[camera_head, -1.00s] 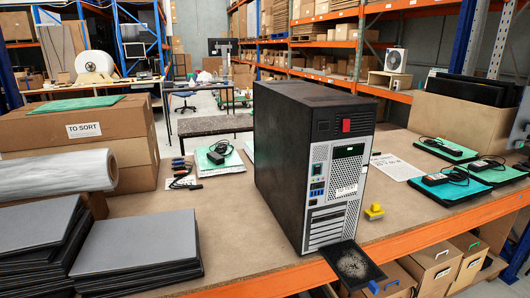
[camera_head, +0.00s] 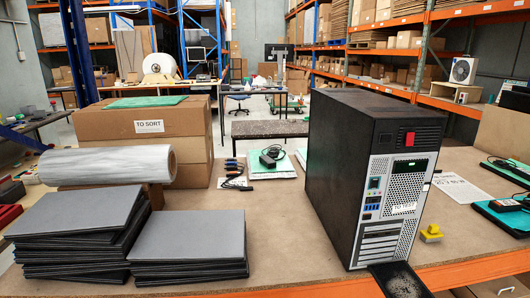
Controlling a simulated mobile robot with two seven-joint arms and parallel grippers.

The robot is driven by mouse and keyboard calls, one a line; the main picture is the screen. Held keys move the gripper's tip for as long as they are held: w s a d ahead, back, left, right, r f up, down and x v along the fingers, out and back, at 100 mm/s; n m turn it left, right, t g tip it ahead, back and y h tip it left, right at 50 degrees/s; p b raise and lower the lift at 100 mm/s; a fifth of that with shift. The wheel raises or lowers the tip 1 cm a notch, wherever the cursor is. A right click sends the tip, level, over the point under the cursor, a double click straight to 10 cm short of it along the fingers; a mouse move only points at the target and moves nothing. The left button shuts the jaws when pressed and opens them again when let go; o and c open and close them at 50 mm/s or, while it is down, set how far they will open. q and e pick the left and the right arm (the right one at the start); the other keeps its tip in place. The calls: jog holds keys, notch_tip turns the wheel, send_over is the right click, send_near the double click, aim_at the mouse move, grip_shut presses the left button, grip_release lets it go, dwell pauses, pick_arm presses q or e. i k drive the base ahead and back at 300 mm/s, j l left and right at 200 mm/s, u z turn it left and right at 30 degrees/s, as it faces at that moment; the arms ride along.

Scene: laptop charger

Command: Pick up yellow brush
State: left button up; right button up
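A small yellow object (camera_head: 431,233), which may be the yellow brush, lies on the workbench (camera_head: 290,250) just right of the computer tower, near the bench's front edge. It is too small to make out its bristles. The black computer tower (camera_head: 335,165) stands upright with its grey front panel turned to the right. A dark flat panel (camera_head: 400,281) sticks out at the foot of the tower, over the front edge. Neither of my grippers shows in the head view.
Stacks of closed laptops (camera_head: 80,225) and a plastic-wrapped roll (camera_head: 108,165) fill the bench's left side, before boxes marked TO SORT (camera_head: 150,127). Chargers (camera_head: 270,157) lie further back. Green-topped items with a charger (camera_head: 510,205) lie at right. Bench space left of the tower is clear.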

aim_at(432, 234)
jog(key=z, duration=1.25)
